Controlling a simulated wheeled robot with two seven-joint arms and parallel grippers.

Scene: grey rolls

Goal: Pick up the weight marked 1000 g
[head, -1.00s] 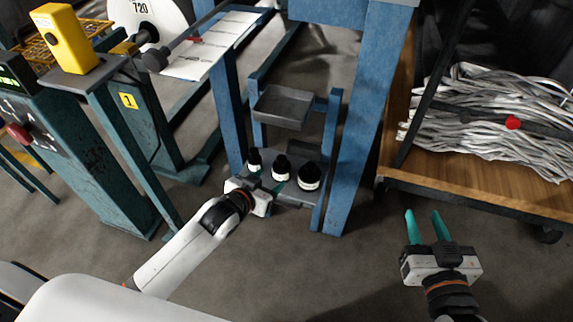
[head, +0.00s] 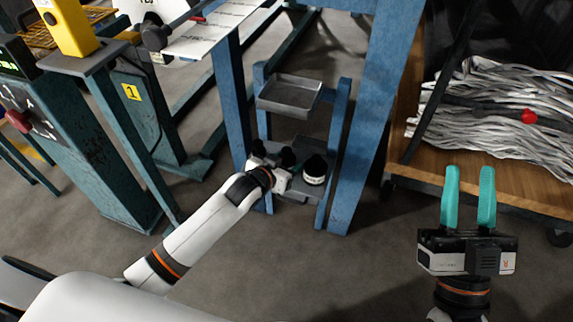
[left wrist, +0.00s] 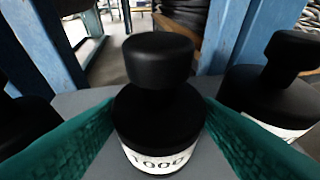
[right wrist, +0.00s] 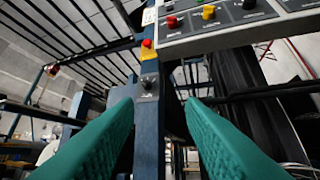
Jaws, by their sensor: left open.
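The black weight marked 1000 (left wrist: 158,105) has a wide knob on top and a white label. It stands upright on the small grey shelf, between the teal fingers of my left gripper (left wrist: 156,128). The fingers are open, one on each side; whether they touch it I cannot tell. In the head view this middle weight (head: 288,157) is partly hidden by my left gripper. Another black weight (left wrist: 280,90) stands to its right, also seen in the head view (head: 314,170). A third (head: 258,148) stands to the left. My right gripper (head: 469,190) is open and empty, away at the right.
A blue frame post (head: 355,150) stands close to the right of the weights. An empty grey tray (head: 290,95) sits above their shelf. A wooden shelf (head: 520,190) with grey bundles is at the right. A teal console (head: 105,150) stands at the left.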

